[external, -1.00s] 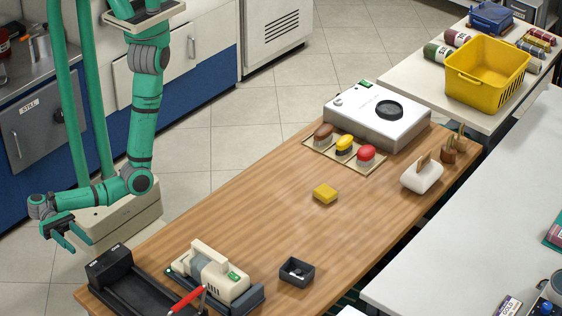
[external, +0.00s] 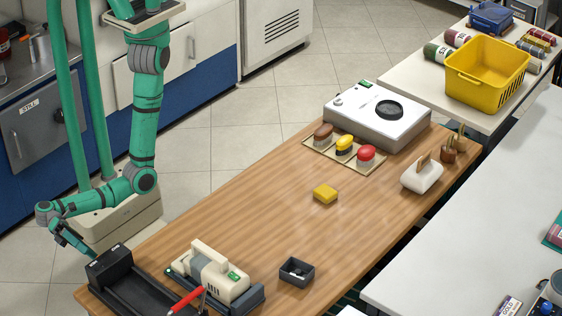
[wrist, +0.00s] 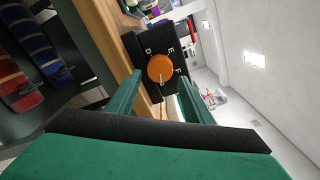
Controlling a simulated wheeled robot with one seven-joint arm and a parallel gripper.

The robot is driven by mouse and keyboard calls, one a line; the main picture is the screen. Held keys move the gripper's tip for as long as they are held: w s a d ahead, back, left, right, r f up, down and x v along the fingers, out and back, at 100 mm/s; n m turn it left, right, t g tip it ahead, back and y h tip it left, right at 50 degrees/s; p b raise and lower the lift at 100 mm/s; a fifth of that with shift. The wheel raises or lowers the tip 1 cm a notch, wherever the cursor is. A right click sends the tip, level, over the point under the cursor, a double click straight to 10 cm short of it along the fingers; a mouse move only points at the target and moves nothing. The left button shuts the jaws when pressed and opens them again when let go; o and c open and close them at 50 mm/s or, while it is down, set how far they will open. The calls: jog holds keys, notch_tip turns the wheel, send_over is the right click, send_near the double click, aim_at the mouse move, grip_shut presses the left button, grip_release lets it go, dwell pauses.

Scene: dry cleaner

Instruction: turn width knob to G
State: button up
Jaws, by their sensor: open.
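The orange round knob (wrist: 159,68) sits on a black panel (wrist: 134,47) in the wrist view. White letters around it look like D, E and F; I cannot make out a G. A pale pointer mark shows at the knob's lower edge in the picture. My gripper (wrist: 160,80) is open, with its green fingers on either side of the knob in the picture and nothing between them; contact cannot be told. In the external view my gripper (external: 75,243) is beside the black box (external: 108,265) at the table's near left end. The knob is hidden there.
A black tray (external: 150,297) adjoins the box. A cream device (external: 215,272) and a small dark bin (external: 296,271) stand to its right. A yellow block (external: 325,194) lies mid-table. Rolled striped cloths (wrist: 33,50) show at left in the wrist view.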

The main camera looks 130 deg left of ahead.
jog(key=w, duration=0.5)
jog(key=shift+w, duration=0.3)
jog(key=c, duration=0.8)
jog(key=shift+o, duration=0.2)
